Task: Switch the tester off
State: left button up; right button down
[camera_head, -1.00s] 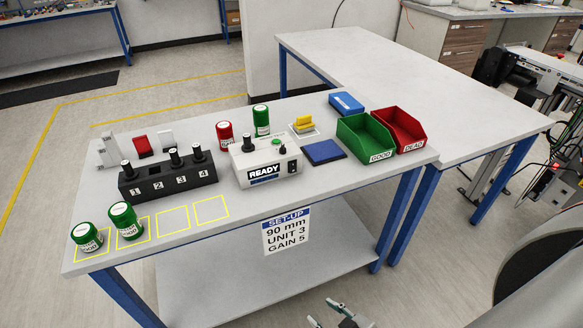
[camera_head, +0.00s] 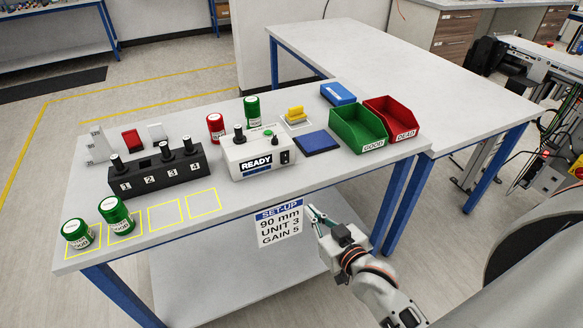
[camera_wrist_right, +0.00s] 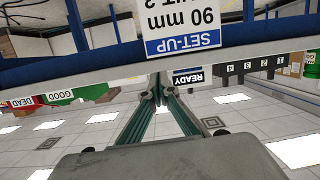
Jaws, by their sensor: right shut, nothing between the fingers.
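The tester (camera_head: 246,152) is a white box on the bench, with a READY display, a green round lamp or button, black knobs on top and a black switch (camera_head: 285,157) at the right of its front. The switch's position is too small to read. In the right wrist view the tester's READY label (camera_wrist_right: 188,78) shows upside down beyond the bench edge. My right gripper (camera_head: 309,210) is shut and empty, in front of the bench's front edge beside the set-up sign, apart from the tester. It also shows in the right wrist view (camera_wrist_right: 158,88). My left gripper is not in view.
The set-up sign (camera_head: 279,224) hangs on the bench's front edge. A black numbered rack (camera_head: 160,178) stands left of the tester. A blue pad (camera_head: 319,143), a green bin (camera_head: 350,130) and a red bin (camera_head: 391,120) lie to its right. The bench strip before the tester is clear.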

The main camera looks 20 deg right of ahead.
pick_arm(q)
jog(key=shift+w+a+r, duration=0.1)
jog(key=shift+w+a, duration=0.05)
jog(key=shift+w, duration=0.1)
pick_arm(e)
jog(key=shift+m+t+h, duration=0.3)
jog(key=shift+m+t, duration=0.1)
jog(key=shift+t, duration=0.2)
jog(key=r, duration=0.1)
jog(key=w+d+r, duration=0.1)
jog(key=r, duration=0.1)
jog(key=w+r, duration=0.1)
jog(key=r, duration=0.1)
jog(key=shift+d, duration=0.2)
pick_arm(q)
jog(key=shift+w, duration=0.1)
pick_arm(e)
jog(key=shift+w+f, duration=0.1)
jog(key=shift+w, duration=0.05)
send_near(287, 161)
jog(key=w, duration=0.5)
jog(key=shift+w+f+p, duration=0.3)
jog(key=shift+w, duration=0.1)
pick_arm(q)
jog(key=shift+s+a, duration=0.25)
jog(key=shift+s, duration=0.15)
pick_arm(e)
jog(key=shift+w+f, duration=0.1)
jog(key=shift+w, duration=0.4)
